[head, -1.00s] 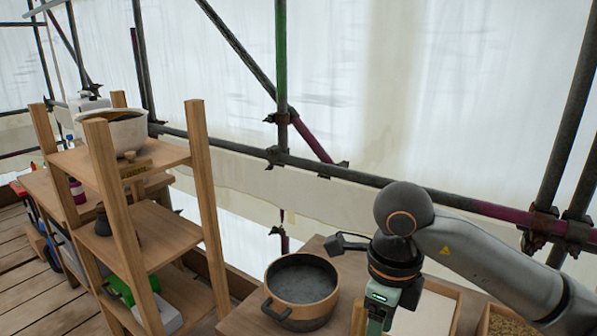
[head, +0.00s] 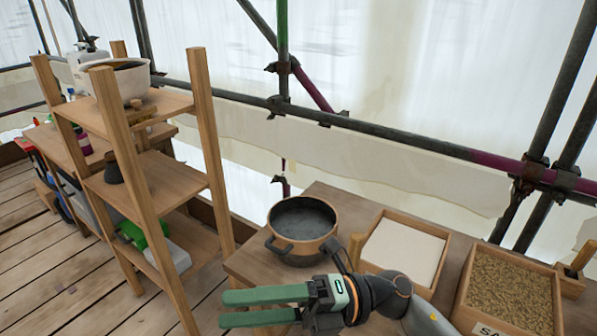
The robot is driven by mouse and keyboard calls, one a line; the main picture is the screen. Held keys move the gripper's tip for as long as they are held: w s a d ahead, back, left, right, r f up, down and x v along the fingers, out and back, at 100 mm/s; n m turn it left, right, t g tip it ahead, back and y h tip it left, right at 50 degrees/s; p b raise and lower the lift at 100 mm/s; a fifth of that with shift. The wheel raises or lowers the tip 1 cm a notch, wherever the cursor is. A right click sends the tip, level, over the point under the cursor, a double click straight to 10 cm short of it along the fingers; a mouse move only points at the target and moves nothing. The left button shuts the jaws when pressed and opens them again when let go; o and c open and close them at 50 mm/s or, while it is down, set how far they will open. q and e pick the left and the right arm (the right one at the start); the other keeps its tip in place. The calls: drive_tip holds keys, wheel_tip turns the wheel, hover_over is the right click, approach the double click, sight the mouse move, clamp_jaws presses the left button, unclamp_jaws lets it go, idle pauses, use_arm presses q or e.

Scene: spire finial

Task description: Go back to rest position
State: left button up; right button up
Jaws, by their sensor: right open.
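My right gripper (head: 262,308) has green fingers that point left, with a gap between them. It is open and holds nothing. It is low in the head view, in front of the pot and the near edge of the table. My right arm comes in from the lower right. My left gripper is not in view.
A dark pot (head: 302,231) stands on the wooden table (head: 345,205). Beside it are a tray of white material (head: 403,246) and a box of brown grains (head: 508,290). A wooden shelf (head: 165,185) stands left, holding a white bucket (head: 126,80). Scaffold poles (head: 400,132) run behind.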

drive_tip(key=w+d+f+m+t, duration=0.2)
drive_tip(key=w+d+m+t, duration=0.15)
drive_tip(key=m+t, duration=0.55)
drive_tip(key=w+d+f+m+t, duration=0.1)
drive_tip(key=w+d+m+t, duration=0.3)
drive_tip(key=m+t, duration=0.45)
drive_tip(key=w+d+f+m+t+h, duration=0.2)
drive_tip(key=f+m+t+h, duration=0.15)
drive_tip(key=f+m, duration=0.2)
drive_tip(key=w+d+f+m+t+h, duration=0.2)
drive_tip(key=d+f+m+h, duration=0.15)
drive_tip(key=m+h, duration=0.2)
drive_tip(key=s+d+f+m+g+h, duration=0.4)
drive_tip(key=s+f, duration=0.3)
drive_tip(key=f, duration=0.5)
drive_tip(key=s+d+f+m+g+h, duration=0.4)
drive_tip(key=s+d+f+m, duration=0.2)
drive_tip(key=f, duration=0.7)
drive_tip(key=shift+s+f+p, duration=0.15)
drive_tip(key=shift+s+p, duration=0.2)
drive_tip(key=shift+s, duration=0.8)
